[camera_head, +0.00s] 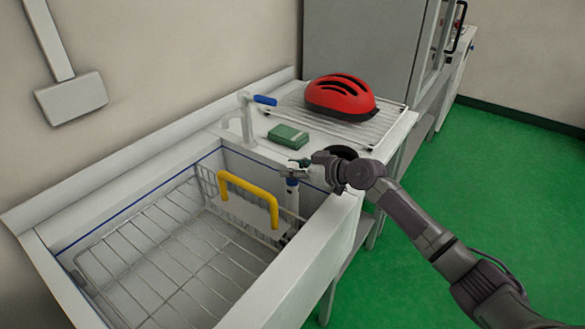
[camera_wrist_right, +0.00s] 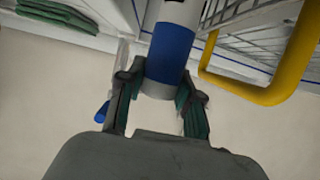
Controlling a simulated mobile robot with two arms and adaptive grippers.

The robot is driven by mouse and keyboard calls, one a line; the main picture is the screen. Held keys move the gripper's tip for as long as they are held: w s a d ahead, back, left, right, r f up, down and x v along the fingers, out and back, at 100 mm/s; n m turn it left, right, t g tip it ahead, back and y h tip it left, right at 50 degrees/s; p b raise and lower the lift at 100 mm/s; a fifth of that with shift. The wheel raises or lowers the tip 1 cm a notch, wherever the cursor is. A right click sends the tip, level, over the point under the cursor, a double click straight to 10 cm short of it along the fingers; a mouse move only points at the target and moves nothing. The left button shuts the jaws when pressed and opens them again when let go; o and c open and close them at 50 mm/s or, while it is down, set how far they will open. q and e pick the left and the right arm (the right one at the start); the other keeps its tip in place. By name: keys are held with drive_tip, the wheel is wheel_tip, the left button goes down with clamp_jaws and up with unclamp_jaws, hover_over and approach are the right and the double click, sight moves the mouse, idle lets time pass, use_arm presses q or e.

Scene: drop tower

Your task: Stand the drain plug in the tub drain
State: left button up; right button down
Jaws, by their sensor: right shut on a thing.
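The drain plug is a white tube with a blue band (camera_head: 292,183), upright in the right end of the tub (camera_head: 95,305). My right gripper (camera_head: 296,170) is shut on its upper end. In the right wrist view the plug's blue band (camera_wrist_right: 169,55) lies between the green-padded fingers of the right gripper (camera_wrist_right: 158,90). The plug's lower part is beside the wire basket, and its foot is hidden. The tub drain is not visible, so I cannot tell whether the plug is over it or in it. My left gripper is out of view.
A wire basket (camera_head: 150,240) with a yellow handle (camera_head: 248,186) fills most of the tub, close to the plug. A tap with a blue lever (camera_head: 265,100), green cloth or sponge (camera_head: 288,136), black round thing (camera_head: 342,152) and red helmet (camera_head: 340,95) are on the counter.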

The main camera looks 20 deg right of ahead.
drive_tip(key=shift+f, duration=0.15)
drive_tip(key=c, duration=1.1)
unclamp_jaws()
drive_tip(key=shift+o, duration=0.2)
drive_tip(key=shift+f, duration=0.1)
drive_tip(key=shift+s, duration=0.15)
drive_tip(key=shift+p+v, duration=0.65)
drive_tip(key=shift+v, duration=4.8)
